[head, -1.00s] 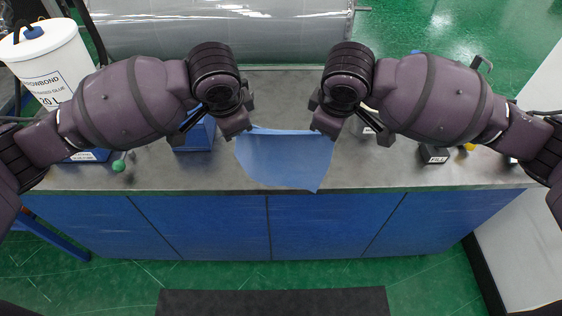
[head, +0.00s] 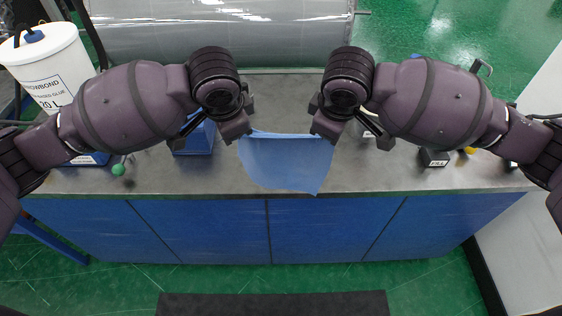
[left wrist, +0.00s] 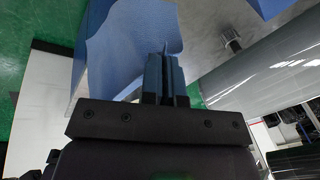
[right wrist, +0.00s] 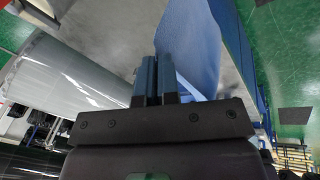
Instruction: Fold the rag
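The blue rag (head: 285,163) hangs between my two grippers above the front part of the grey bench top, its lower edge near the bench's front edge. It also shows in the left wrist view (left wrist: 125,45) and the right wrist view (right wrist: 192,45). My left gripper (head: 240,136) is shut on the rag's upper left corner, fingers close together (left wrist: 166,80). My right gripper (head: 322,136) is shut on the upper right corner, fingers also close together (right wrist: 155,80). The top edge sags slightly between them. Whether the rag's bottom touches the bench is unclear.
A green ball-ended item (head: 118,169) lies at left, a small black labelled block (head: 435,156) at right. A white glue bucket (head: 45,65) and a large wrapped roll (head: 220,30) stand behind.

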